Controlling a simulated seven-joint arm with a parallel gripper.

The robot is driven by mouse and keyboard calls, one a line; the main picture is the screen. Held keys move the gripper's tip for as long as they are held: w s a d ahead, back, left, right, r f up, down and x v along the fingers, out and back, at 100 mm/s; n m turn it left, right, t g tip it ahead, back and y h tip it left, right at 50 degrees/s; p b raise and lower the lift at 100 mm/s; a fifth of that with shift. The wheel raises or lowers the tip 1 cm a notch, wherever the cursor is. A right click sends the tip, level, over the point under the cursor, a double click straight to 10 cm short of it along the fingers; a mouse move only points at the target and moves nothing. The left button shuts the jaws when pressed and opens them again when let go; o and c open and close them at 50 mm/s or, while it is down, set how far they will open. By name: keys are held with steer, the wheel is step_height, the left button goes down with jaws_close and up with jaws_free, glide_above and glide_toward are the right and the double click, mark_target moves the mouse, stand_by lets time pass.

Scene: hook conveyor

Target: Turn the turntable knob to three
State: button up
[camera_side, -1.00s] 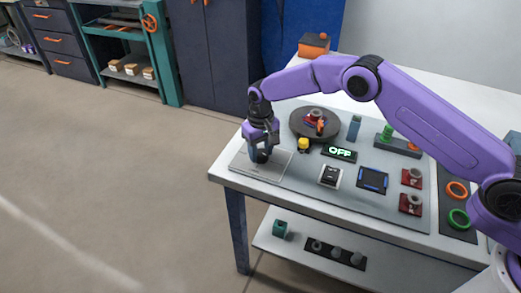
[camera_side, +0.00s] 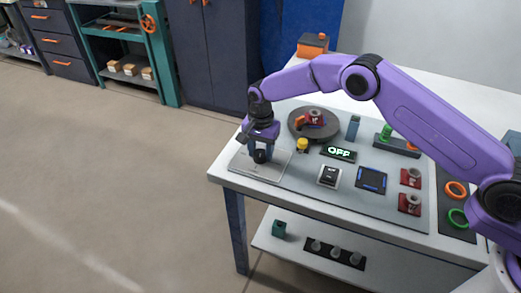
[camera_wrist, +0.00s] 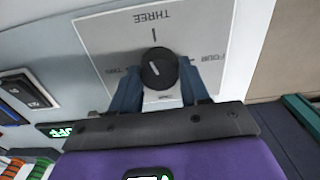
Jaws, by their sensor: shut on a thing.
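The black round knob (camera_wrist: 158,68) sits on a light plate (camera_wrist: 112,42) with labels THREE, TWO and FOUR, seen upside down in the wrist view. The knob's white pointer line is tilted a little to the left of the THREE mark, toward the TWO side. My gripper (camera_wrist: 160,84) has its blue fingers on both sides of the knob, shut on it. In the side view, my gripper (camera_side: 261,155) points down over the plate (camera_side: 246,169) at the table's left corner. The round turntable (camera_side: 297,128) behind it carries red and orange parts.
A display (camera_side: 339,153) reads OFF. A yellow button (camera_side: 302,145), a rocker switch (camera_side: 329,176) and a blue-edged pad (camera_side: 371,180) stand to the right of my gripper. The table's left edge is close to the plate.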

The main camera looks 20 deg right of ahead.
mark_target(261, 152)
steer(key=shift+m, duration=1.5)
steer(key=o, duration=1.1)
steer(key=shift+c, duration=0.2)
steer(key=shift+r, duration=0.15)
step_height(261, 152, up, 17)
steer(key=shift+r, duration=0.1)
